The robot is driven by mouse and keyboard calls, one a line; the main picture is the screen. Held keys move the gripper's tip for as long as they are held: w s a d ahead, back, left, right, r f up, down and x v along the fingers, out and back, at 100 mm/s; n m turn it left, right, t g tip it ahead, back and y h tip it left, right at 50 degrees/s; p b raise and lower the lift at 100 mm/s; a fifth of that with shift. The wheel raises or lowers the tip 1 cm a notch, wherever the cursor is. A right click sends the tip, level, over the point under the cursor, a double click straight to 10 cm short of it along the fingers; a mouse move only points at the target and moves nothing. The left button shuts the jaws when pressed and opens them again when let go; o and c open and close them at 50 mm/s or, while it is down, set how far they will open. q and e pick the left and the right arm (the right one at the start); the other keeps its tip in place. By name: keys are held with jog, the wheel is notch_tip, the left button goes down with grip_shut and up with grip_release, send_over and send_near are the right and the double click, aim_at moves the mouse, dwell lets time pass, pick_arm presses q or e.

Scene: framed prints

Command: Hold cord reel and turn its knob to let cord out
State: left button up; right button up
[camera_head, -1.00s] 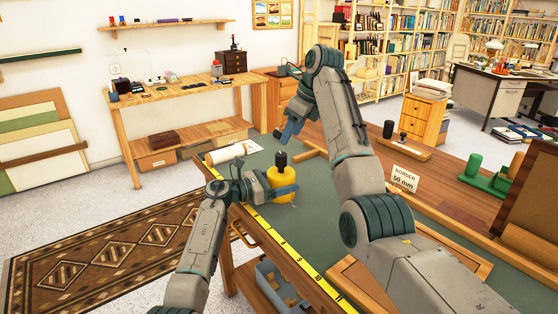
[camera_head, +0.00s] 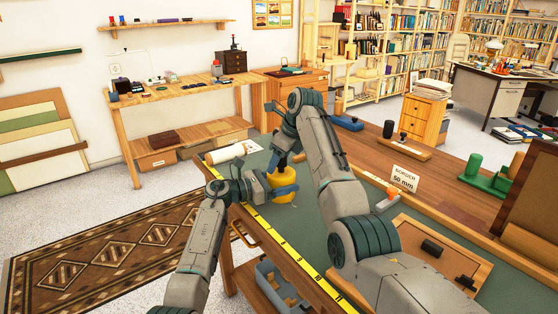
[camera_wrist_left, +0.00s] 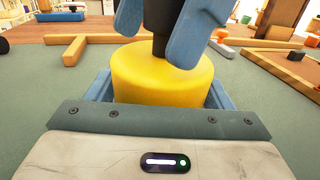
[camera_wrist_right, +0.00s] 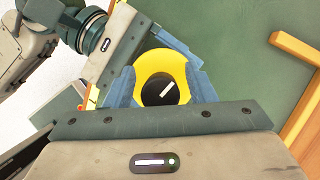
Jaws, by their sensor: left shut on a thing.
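The yellow cord reel (camera_head: 280,182) stands upright near the left edge of the green-topped bench. My left gripper (camera_head: 283,191) is shut around its yellow body, and the reel also shows between the blue fingers in the left wrist view (camera_wrist_left: 160,75). The black knob (camera_wrist_right: 155,93) on top bears a white line slanting up to the right in the right wrist view. My right gripper (camera_wrist_right: 161,90) is over the reel from above, its fingers apart on either side of the knob, with yellow showing between them. No cord can be made out clearly.
A yellow measuring strip (camera_head: 295,255) runs along the bench's front edge. A white paper roll (camera_head: 232,153) lies behind the reel. Wooden strips lie on the green mat. A wooden board (camera_head: 440,250) with dark pieces and a "BORDER 50 mm" card (camera_head: 404,179) are to the right.

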jog(key=c, duration=0.9)
jog(key=shift+o, duration=0.2)
jog(key=shift+s+n+g, duration=0.1)
jog(key=shift+n+g, duration=0.5)
jog(key=shift+n, duration=0.9)
jog(key=shift+s+n+g, duration=0.1)
jog(key=shift+n+g, duration=0.5)
jog(key=shift+n, duration=0.9)
jog(key=shift+y, duration=0.3)
jog(key=o, duration=1)
jog(key=shift+v, duration=3.7)
